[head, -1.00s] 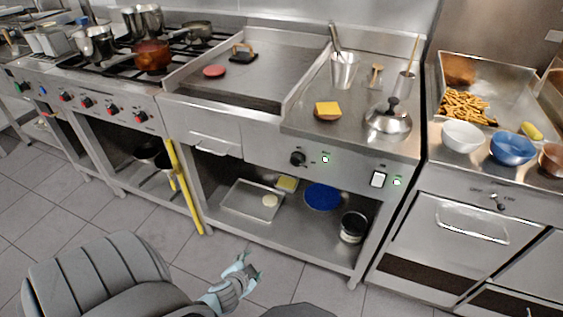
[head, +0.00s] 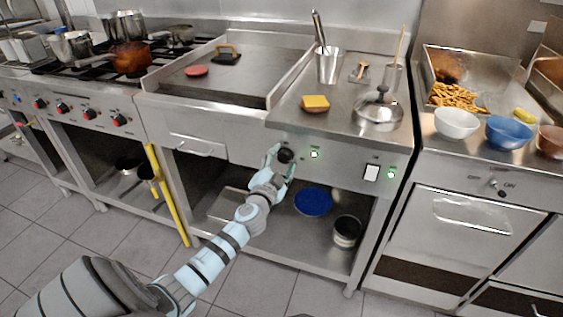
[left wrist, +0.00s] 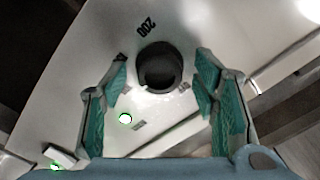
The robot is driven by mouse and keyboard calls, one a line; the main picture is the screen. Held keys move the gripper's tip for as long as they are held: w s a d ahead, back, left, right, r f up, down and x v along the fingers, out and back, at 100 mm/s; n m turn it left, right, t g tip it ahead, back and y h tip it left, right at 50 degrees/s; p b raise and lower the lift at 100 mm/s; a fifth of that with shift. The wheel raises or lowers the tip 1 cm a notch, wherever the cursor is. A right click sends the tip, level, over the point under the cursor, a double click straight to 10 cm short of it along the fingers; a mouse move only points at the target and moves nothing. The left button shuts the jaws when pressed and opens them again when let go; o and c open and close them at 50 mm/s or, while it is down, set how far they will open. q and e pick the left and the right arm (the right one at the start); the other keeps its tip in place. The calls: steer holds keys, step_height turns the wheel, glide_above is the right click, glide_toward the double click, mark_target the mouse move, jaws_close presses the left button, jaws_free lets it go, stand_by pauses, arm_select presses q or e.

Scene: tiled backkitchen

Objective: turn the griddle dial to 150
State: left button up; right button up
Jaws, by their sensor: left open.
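The black round griddle dial (head: 286,155) sits on the steel front panel below the griddle (head: 228,75). My left gripper (head: 279,160) is open at the dial in the head view. In the left wrist view the dial (left wrist: 159,68) lies between and slightly beyond the two open teal fingers (left wrist: 160,85), with a gap on each side. The mark "200" is readable above the dial there; other marks near it are too small to read. My right gripper is not in view.
A white switch (head: 372,172) and another green light (head: 391,174) are farther right on the panel. The open shelf below holds a blue plate (head: 313,201) and a dark pot (head: 346,231). A yellow pole-like object (head: 166,195) stands at the left.

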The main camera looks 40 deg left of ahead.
arm_select(q)
steer(key=shift+w, duration=0.1)
steer(key=c, duration=1.2)
steer(key=shift+o, duration=0.2)
steer(key=shift+m, duration=0.3)
steer(key=m, duration=0.3)
steer(key=m+p, duration=0.1)
steer(key=m, duration=0.4)
steer(key=shift+m, duration=0.5)
